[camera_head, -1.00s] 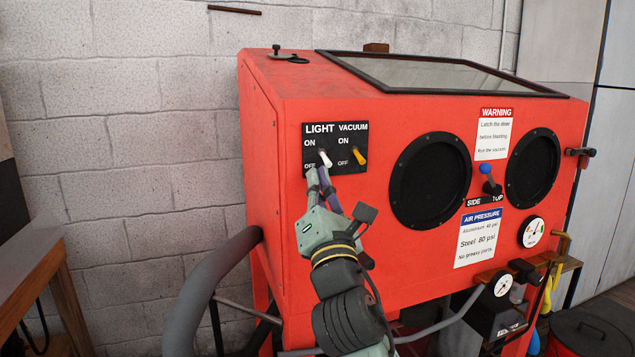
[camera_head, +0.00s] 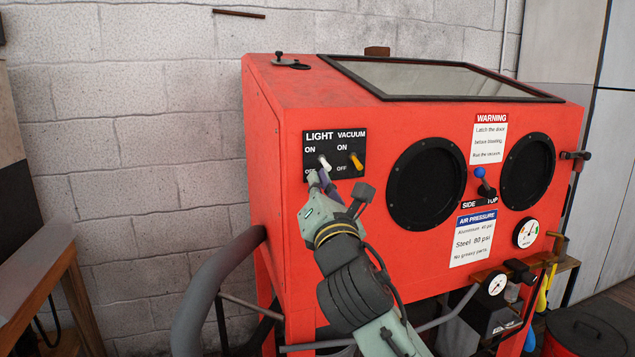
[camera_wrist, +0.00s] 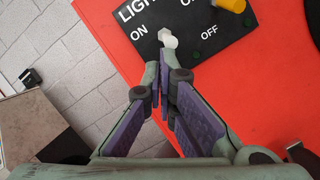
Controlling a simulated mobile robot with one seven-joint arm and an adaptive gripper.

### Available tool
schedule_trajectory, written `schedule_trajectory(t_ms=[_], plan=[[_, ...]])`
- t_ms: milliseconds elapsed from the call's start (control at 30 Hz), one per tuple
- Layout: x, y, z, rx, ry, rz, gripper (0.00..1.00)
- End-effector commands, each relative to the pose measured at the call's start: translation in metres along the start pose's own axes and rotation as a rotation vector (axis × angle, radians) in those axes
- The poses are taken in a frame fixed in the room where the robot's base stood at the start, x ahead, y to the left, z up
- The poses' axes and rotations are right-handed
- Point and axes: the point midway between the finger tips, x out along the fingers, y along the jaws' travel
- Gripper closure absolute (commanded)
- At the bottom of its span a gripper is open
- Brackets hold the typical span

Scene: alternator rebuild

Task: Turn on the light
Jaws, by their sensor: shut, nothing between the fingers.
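The black switch panel (camera_head: 334,154) is on the left of the red cabinet's front. The white LIGHT switch lever (camera_head: 324,162) sits between the ON and OFF labels. It also shows in the wrist view (camera_wrist: 168,38), just ahead of my fingertips. My gripper (camera_head: 321,181) is shut and empty, with its tips just below the LIGHT lever, covering part of the OFF label. In the wrist view my fingertips (camera_wrist: 160,66) come very close to the lever; I cannot tell whether they touch it. The lever's exact tilt is hard to tell.
The yellow VACUUM lever (camera_head: 356,161) is close to the right of the LIGHT lever. A round black glove port (camera_head: 427,182) lies farther right on the red cabinet (camera_head: 310,100). A thick grey hose (camera_head: 203,293) curves at the lower left.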

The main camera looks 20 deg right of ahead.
Motion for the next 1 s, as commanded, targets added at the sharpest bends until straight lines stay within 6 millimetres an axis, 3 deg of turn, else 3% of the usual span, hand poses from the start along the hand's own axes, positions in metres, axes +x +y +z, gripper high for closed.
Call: schedule_trajectory(t_ms=[1000], plan=[[-0.001, 0.01, 0.015, -0.004, 0.027, -0.017, 1.0]])
